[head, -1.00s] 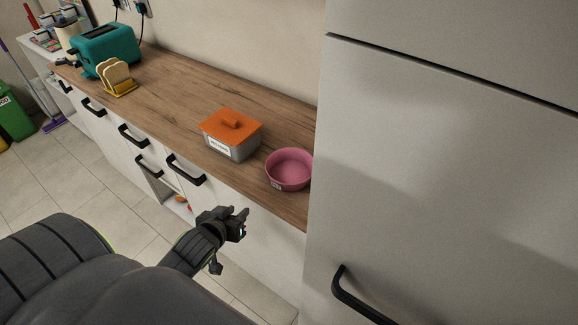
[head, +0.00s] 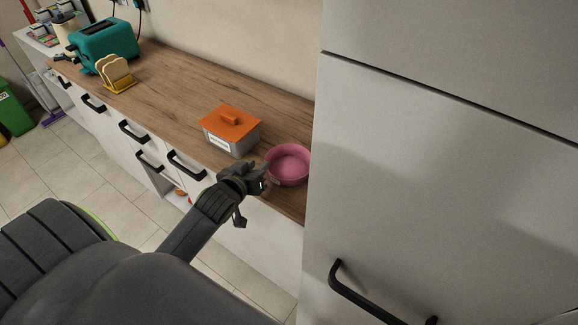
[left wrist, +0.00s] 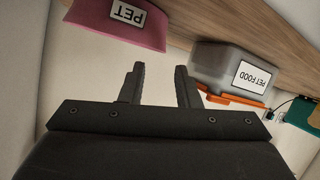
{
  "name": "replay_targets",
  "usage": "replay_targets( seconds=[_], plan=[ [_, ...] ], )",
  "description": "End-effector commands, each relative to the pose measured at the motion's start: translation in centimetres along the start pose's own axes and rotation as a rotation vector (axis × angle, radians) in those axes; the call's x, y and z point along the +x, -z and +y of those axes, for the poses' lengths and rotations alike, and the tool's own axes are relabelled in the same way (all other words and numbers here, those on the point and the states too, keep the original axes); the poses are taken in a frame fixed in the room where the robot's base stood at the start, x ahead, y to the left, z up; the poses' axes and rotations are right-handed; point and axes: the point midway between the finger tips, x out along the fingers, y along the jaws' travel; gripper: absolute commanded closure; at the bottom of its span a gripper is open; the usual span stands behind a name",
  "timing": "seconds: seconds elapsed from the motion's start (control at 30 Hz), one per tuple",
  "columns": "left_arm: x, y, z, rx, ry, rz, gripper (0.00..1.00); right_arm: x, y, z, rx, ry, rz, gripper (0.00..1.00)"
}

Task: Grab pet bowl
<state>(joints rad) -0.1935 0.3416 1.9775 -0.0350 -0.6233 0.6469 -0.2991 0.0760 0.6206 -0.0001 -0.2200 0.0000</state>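The pink pet bowl (head: 289,164) stands on the wooden counter close to the tall white cabinet. In the left wrist view the bowl (left wrist: 116,22) shows a PET label and lies beyond my fingertips, up and to the left. My left gripper (head: 263,178) is at the counter's front edge, just left of the bowl in the head view. In the left wrist view its two fingers (left wrist: 161,72) are apart with nothing between them. My right gripper is not in view.
A grey PET FOOD box with an orange lid (head: 231,125) stands just left of the bowl. A toast rack (head: 117,74) and teal toaster (head: 104,44) are farther left. The tall white cabinet (head: 440,170) blocks the right side. Black drawer handles (head: 187,165) stick out below the counter.

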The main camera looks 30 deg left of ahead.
Motion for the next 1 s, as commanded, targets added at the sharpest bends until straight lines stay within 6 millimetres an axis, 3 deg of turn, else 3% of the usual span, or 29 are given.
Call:
replay_targets(
  seconds=[0.1,0.43,0.73,1.0],
  plan=[
    [1.4,0.1,0.0,-0.001,0.0,0.0,0.71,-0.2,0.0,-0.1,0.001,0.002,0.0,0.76],
    [3.2,0.1,-0.1,-0.001,0.0,-0.001,0.71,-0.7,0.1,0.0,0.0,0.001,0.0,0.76],
    [6.6,-0.1,-0.3,0.0,0.0,0.0,0.71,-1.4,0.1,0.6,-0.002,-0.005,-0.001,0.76],
    [7.5,-0.2,-0.3,0.0,-0.001,0.0,0.71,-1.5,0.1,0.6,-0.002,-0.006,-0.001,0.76]
  ],
)
